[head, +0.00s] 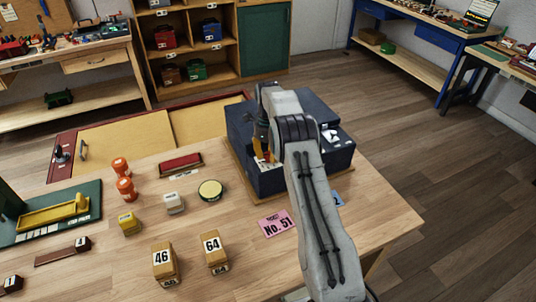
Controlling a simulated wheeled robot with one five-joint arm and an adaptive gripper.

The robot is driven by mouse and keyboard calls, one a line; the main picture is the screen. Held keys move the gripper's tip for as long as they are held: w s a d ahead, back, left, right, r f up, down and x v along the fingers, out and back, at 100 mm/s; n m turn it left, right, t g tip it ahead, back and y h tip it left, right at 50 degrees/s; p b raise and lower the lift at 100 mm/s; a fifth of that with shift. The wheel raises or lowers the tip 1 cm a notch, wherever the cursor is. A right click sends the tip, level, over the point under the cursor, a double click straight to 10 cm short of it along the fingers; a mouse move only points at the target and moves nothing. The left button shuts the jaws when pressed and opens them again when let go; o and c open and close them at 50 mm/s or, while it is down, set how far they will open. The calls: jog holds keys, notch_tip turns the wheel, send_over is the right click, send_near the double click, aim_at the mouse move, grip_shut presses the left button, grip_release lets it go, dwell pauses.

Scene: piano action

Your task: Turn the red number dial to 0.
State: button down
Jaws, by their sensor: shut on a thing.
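A dark blue box (238,118) stands on the wooden table, right of the middle. My gripper (265,156) is at the box's left front side, pointing down, with orange-yellow fingers. It is shut on a small red part at its fingertips, which looks like the red number dial (270,158). The fingers and my arm hide most of it, and I cannot read its number. A white plate (335,137) with a black mark shows on the box, right of my arm.
A pink card marked No. 51 (276,224) lies in front of the box. The table's right front area is clear.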

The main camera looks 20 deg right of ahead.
aim_at(268, 154)
jog(key=shift+s+f, duration=0.2)
jog(key=shift+f, duration=0.05)
jog(key=c, duration=0.9)
grip_release()
jog(key=shift+w+r, duration=0.15)
notch_tip(268, 154, up, 6)
jog(key=shift+r, duration=0.8)
